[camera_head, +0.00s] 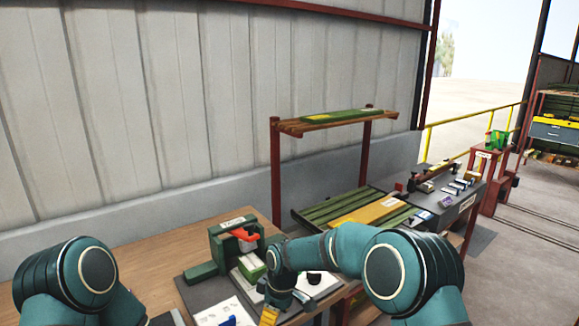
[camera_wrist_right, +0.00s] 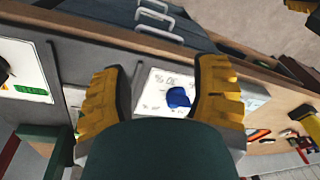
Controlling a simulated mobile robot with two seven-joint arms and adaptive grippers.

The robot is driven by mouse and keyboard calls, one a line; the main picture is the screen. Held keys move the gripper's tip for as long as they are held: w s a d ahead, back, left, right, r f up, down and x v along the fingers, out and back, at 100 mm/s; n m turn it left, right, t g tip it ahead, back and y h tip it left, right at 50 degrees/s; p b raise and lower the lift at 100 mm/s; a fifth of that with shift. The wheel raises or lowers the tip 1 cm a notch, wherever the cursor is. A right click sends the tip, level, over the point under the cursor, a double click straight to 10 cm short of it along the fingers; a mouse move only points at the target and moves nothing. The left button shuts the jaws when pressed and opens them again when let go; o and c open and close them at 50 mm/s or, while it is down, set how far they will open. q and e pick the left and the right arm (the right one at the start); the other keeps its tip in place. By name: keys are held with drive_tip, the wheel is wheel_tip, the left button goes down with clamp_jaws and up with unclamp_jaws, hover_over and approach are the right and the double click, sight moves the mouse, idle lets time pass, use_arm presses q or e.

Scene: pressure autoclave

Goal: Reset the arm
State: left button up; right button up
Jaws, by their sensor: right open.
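My right arm reaches in from the right in the head view, and its gripper (camera_head: 270,315) points down at the bottom edge, with yellow fingers partly cut off. In the right wrist view the gripper (camera_wrist_right: 160,92) is open, its two ridged yellow fingers wide apart with nothing held. A white sheet (camera_wrist_right: 155,95) with a small blue object (camera_wrist_right: 179,97) on it shows between the fingers. My left arm (camera_head: 75,280) is folded at the lower left, its gripper outside the head view.
A green press-like device (camera_head: 215,245) with a red-orange handle stands on the wooden bench (camera_head: 165,255), close to my right forearm. A shelf rack (camera_head: 330,122) and a green slatted surface (camera_head: 340,208) stand behind. The bench's left part looks clear.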

drive_tip(key=s+d+f+m+y, duration=0.2)
drive_tip(key=s+d+f+m, duration=0.5)
drive_tip(key=s+f, duration=0.4)
drive_tip(key=s+d+f+m+t, duration=0.1)
drive_tip(key=s+d+f+m, duration=0.1)
drive_tip(key=s, duration=0.5)
drive_tip(key=s+d+f+m+t+b, duration=0.1)
drive_tip(key=s+d+f+m, duration=0.2)
drive_tip(key=s+m, duration=0.3)
drive_tip(key=shift+s+d, duration=0.35)
drive_tip(key=shift+d, duration=0.55)
